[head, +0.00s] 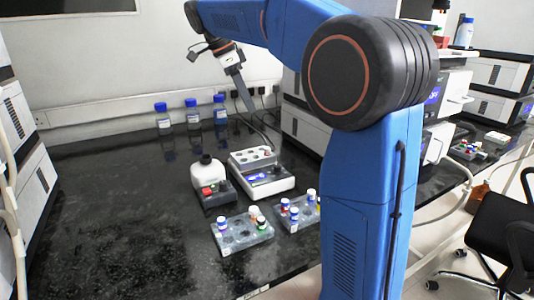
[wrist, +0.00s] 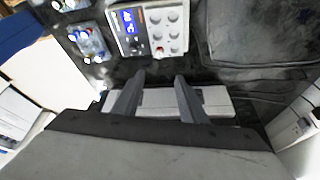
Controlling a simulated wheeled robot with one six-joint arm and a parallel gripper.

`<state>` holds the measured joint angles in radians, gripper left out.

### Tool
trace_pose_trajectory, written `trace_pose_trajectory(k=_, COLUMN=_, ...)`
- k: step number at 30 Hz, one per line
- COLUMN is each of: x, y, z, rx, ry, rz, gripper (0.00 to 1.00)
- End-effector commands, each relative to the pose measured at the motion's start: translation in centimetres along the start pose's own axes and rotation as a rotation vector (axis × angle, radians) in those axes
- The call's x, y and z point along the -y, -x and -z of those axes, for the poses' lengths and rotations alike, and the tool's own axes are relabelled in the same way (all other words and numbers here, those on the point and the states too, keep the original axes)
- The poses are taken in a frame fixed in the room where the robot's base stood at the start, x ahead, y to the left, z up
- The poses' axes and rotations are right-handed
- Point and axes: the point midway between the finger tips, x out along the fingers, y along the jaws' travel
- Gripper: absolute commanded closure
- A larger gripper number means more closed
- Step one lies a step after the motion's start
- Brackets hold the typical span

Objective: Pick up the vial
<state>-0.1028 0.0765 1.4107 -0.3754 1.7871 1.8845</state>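Several small capped vials stand in two clear racks on the black bench in the head view. The left rack (head: 240,240) holds a blue-capped vial (head: 222,225), a pale-capped vial (head: 254,212) and a green-capped vial (head: 262,224). I cannot tell which vial is meant. My gripper (head: 246,106) is raised above the back of the bench, well apart from the racks. In the wrist view its two fingers (wrist: 158,80) are spread with nothing between them. A rack (wrist: 92,44) shows there at upper left.
A white block device with a display (head: 265,180) and a small mixer (head: 208,175) stand behind the racks. Three blue-capped bottles (head: 193,115) stand at the back wall. The bench's left side is clear. Grey instruments flank it.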

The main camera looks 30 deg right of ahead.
Motion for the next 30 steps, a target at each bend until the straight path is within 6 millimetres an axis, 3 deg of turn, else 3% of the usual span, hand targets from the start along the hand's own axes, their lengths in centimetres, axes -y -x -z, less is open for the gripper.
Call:
trace_pose_trajectory(k=15, x=-0.1, y=-9.0, z=0.0, rx=0.0, ry=0.002, rz=-0.002, gripper=0.62)
trace_pose_trajectory(k=26, x=-0.1, y=-11.6, z=-0.2, rx=0.001, ry=0.003, rz=-0.001, gripper=0.62)
trace_pose_trajectory(k=30, x=-0.3, y=-13.6, z=-0.7, rx=0.0, ry=0.004, rz=-0.003, gripper=0.62)
